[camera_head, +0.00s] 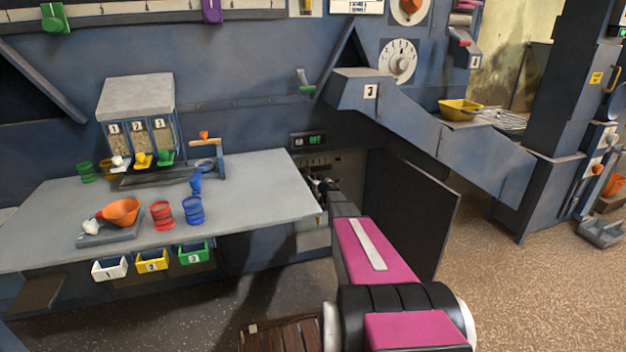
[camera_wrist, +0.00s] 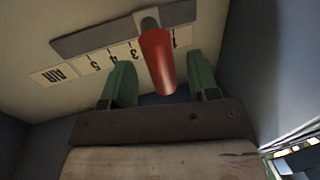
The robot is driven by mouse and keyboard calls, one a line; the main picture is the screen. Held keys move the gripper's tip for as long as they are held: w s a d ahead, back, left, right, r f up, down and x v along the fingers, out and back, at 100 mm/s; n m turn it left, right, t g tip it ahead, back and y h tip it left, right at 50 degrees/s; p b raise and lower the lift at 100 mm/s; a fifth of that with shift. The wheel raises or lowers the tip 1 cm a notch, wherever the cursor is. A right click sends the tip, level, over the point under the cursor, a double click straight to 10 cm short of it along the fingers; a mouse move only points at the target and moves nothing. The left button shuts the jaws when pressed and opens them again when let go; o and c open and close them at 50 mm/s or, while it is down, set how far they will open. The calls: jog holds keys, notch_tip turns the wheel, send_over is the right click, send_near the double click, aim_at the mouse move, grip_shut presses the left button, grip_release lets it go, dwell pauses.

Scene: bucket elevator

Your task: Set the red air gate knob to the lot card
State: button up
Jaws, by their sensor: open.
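The red air gate knob (camera_wrist: 158,62) stands out from a slotted plate with a printed scale (camera_wrist: 112,57) marked AIR. The numbers 5, 4, 3 and 1 show; the knob sits between 3 and 1 and covers the mark there. My gripper (camera_wrist: 160,72) is open, with one green finger on each side of the knob. I cannot tell whether either finger touches it. In the head view my gripper (camera_head: 320,184) reaches into an open cabinet (camera_head: 348,165) right of the table, and the knob cannot be made out. A white card (camera_head: 357,5) is cut off at the top edge; its text is unreadable.
A dark open door (camera_head: 415,215) stands right of my arm. A sloping blue chute (camera_head: 440,145) runs above the door.

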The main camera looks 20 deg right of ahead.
jog(key=v, duration=0.9)
jog(key=shift+s, duration=0.3)
jog(key=shift+d, duration=0.1)
